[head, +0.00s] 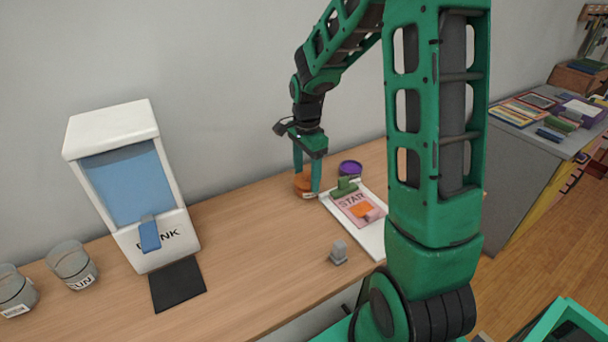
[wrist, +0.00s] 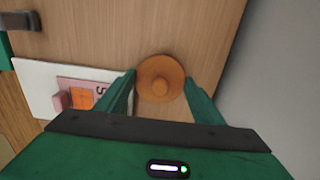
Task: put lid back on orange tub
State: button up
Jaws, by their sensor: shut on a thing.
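My gripper (head: 307,178) points down at the back of the wooden counter. Its green fingers lie on either side of a round orange lid with a central knob, seen from above in the wrist view (wrist: 160,68), and are shut on it. The orange tub (head: 303,186) shows between and behind the fingers in the head view, with a pale label low on its side. The lid hides the tub in the wrist view. I cannot tell whether the lid rests fully on the rim.
A purple-topped tub (head: 350,169) stands close to the right. A white board (head: 372,238) carries a pink card and a green piece. A small grey stamp-like object (head: 338,252) stands in front. A white dispenser (head: 113,125) and glasses (head: 72,266) stand left.

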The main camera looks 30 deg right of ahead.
dwell(0.4)
jog(key=o, duration=1.5)
jog(key=shift+r, duration=0.1)
jog(key=shift+r, duration=3.35)
grip_shut()
jog(key=shift+f, duration=2.1)
